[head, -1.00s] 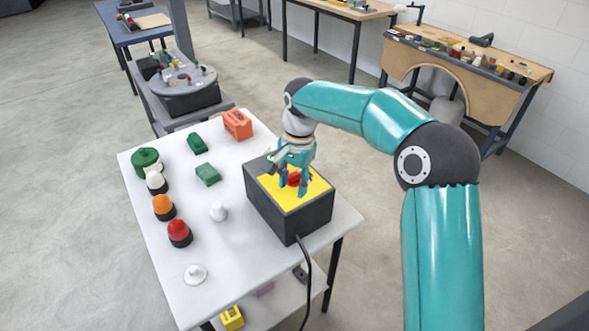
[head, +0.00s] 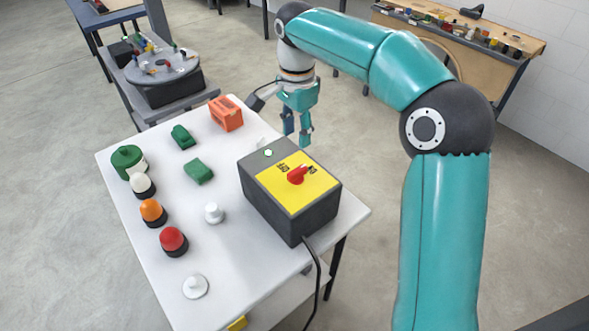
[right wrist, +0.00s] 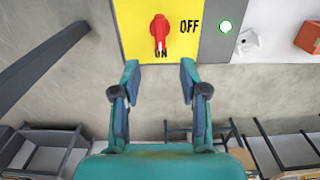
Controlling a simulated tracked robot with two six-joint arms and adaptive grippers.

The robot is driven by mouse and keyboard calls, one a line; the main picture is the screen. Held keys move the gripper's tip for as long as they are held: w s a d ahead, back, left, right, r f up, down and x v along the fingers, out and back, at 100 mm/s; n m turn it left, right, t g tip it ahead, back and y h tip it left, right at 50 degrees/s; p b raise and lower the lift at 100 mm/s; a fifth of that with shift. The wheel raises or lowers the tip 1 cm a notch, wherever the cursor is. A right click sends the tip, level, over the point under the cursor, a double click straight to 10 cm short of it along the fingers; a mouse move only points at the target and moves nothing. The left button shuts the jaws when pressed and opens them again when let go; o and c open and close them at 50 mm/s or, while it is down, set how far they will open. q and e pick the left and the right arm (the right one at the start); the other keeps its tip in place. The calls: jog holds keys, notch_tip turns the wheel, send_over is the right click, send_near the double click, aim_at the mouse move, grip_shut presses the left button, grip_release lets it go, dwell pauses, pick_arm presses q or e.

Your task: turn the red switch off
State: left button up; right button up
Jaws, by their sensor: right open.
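The red switch (head: 297,175) is a rotary handle on the yellow top plate (head: 290,200) of a dark grey box (head: 270,212). In the right wrist view the red switch (right wrist: 160,32) points at the ON label (right wrist: 161,54), partly covering it. The OFF label (right wrist: 189,27) is beside it, and a lamp (right wrist: 225,27) glows green. My right gripper (head: 297,136) is open and empty beyond the box's far side, apart from the switch. Both spread fingers also show in the right wrist view (right wrist: 158,75). My left gripper is not in view.
The box stands on a white table (head: 215,255) with a black cable (head: 317,275) hanging off its front. Red (head: 173,241), orange (head: 152,211) and white domed buttons, green blocks (head: 199,171) and an orange case (head: 226,113) lie to its left.

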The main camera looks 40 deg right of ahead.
aim_at(297, 170)
notch_tip(297, 170, down, 12)
jog(key=shift+r, duration=0.1)
dwell(0.4)
